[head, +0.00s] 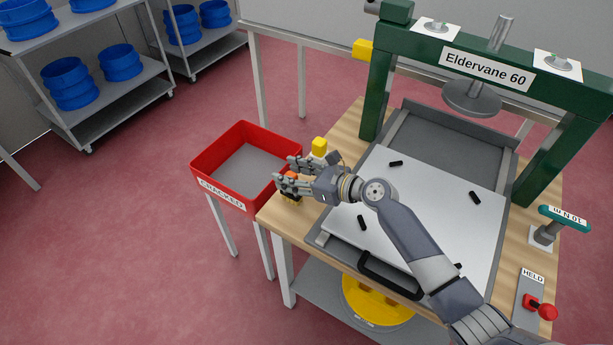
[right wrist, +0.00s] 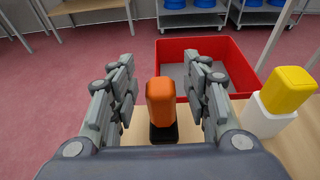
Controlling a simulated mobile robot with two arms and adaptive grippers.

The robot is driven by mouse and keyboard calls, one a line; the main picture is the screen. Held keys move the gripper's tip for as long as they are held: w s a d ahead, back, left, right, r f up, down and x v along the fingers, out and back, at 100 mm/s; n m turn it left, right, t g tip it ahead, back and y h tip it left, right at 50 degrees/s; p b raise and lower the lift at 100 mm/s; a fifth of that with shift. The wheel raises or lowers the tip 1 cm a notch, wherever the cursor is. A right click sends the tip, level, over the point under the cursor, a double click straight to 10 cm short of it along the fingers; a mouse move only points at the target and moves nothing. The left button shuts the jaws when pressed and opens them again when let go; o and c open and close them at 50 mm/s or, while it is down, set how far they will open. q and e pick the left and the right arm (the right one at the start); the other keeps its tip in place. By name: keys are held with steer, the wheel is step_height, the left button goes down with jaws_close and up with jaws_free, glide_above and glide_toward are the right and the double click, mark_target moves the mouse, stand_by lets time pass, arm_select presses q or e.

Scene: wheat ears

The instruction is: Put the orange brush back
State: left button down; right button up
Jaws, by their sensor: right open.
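The orange brush (right wrist: 160,102) stands upright between the spread fingers of my right gripper (right wrist: 163,85) in the right wrist view. Its lower end meets a dark block (right wrist: 163,134) on the wooden table top; I cannot tell whether that block is its bristle end or a holder. In the head view the orange brush (head: 292,174) shows only in part, behind my fingers, at the table's left corner. My right gripper (head: 284,173) is open, with a gap on each side of the brush. My left gripper is not in view.
A red bin (head: 222,193) labelled CRACKED stands left of the table, just beyond the brush. The green press (head: 380,80) and grey plate (head: 430,200) fill the table's middle.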

steer(key=v, duration=1.1)
steer(key=shift+s+d, duration=0.25)
steer(key=shift+d, duration=0.05)
steer(key=shift+r, duration=0.1)
